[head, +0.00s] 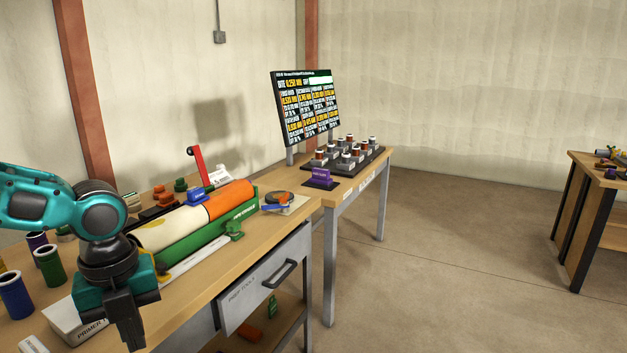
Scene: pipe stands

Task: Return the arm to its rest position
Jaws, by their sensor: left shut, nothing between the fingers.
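My left arm comes in from the left in teal and black. Its gripper (128,322) points down at the lower left, near the front edge of the wooden workbench (228,271). The black fingers are together with nothing seen between them. In the picture it overlaps the white primer box (68,322); I cannot tell the gap between them. My right gripper is not in view.
A pipe in a green cradle (200,238) lies along the bench, right of my gripper. Blue and green cups (49,264) stand at left. A drawer (262,284) fronts the bench. Farther back are a screen (306,105) and rack (347,158). Open floor lies right.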

